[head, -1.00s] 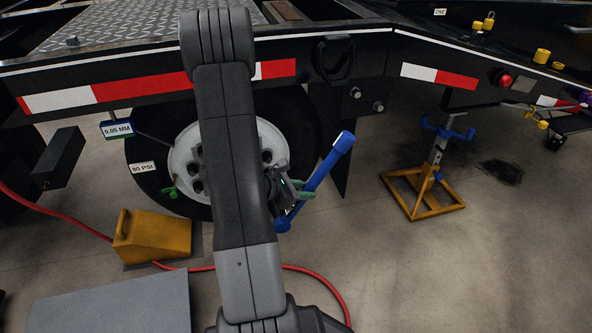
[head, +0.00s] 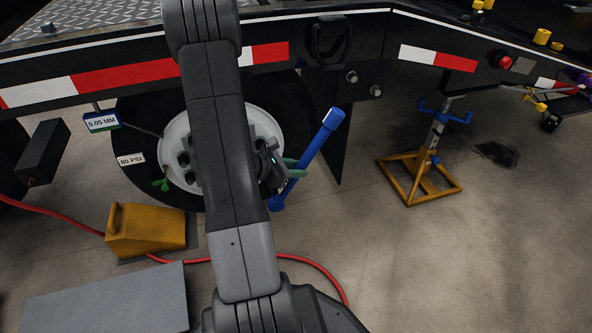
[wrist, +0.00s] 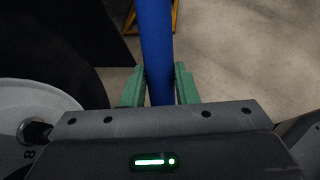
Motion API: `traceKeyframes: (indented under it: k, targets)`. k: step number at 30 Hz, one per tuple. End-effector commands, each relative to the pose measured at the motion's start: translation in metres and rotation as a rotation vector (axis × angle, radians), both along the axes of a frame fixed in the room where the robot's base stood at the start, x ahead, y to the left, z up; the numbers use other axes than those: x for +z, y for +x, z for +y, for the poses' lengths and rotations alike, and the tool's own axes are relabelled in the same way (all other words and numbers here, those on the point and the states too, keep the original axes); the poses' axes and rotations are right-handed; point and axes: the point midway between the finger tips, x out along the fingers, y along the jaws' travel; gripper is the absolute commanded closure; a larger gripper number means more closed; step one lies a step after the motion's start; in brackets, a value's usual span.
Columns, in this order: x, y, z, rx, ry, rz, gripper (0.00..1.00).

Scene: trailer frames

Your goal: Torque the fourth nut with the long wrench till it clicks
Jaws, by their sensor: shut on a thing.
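The long blue wrench (head: 318,143) slants up to the right in front of the wheel, its lower end beside the wheel's right edge. My gripper (head: 293,168) has its green fingers shut on the wrench's shaft. In the wrist view the blue shaft (wrist: 155,50) runs between the two green fingers (wrist: 160,86). The white wheel hub (head: 176,133) shows several dark nuts on its left side. My arm covers the hub's middle. One nut (wrist: 37,132) and a mark "8" show at the left of the wrist view. Whether the wrench sits on a nut is hidden.
A yellow chock (head: 146,232) stands before the tire, with a red hose (head: 317,269) on the floor. A grey block (head: 108,299) lies at the front left. A jack stand (head: 419,179) stands at the right. Floor between wheel and stand is clear.

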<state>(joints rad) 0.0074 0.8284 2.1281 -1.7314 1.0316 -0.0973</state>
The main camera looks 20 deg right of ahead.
Motion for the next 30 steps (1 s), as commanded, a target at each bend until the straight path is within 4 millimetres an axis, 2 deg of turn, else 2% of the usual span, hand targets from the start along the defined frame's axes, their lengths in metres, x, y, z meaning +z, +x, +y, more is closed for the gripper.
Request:
traceKeyframes:
  k: [21,30]
  targets:
    - [0.001,0.04,0.001,0.0,-0.001,-0.003,1.0]
    - [0.001,0.048,0.002,0.0,-0.002,-0.002,1.0]
